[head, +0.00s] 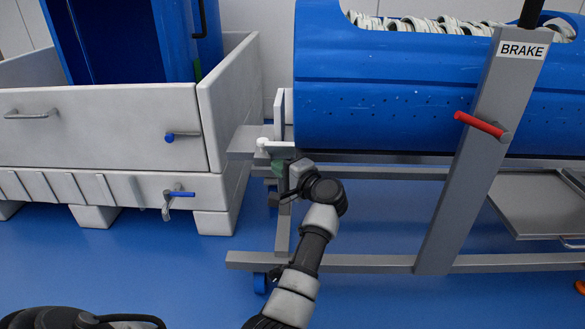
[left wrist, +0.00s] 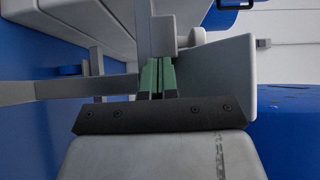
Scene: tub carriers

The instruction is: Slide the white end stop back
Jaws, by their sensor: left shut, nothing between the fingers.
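The white end stop (head: 277,147) sits at the left end of the grey carrier frame, just left of the blue tub (head: 380,90). It has a small white knob and, behind it, an upright pale plate (head: 282,108). A pale plate (left wrist: 232,75) and a white knob (left wrist: 190,38) also show in the left wrist view. My left gripper (head: 278,164) is shut and empty, its green fingertips just below the end stop. In the left wrist view its fingertips (left wrist: 158,75) are close to a grey post; contact cannot be told. My right gripper is out of view.
A white crate (head: 90,120) holding a blue bin (head: 115,45) stands close on the left. A grey post labelled BRAKE (head: 485,130) with a red lever (head: 480,124) stands to the right. A grey lower rail (head: 370,262) crosses above the open blue floor (head: 150,275).

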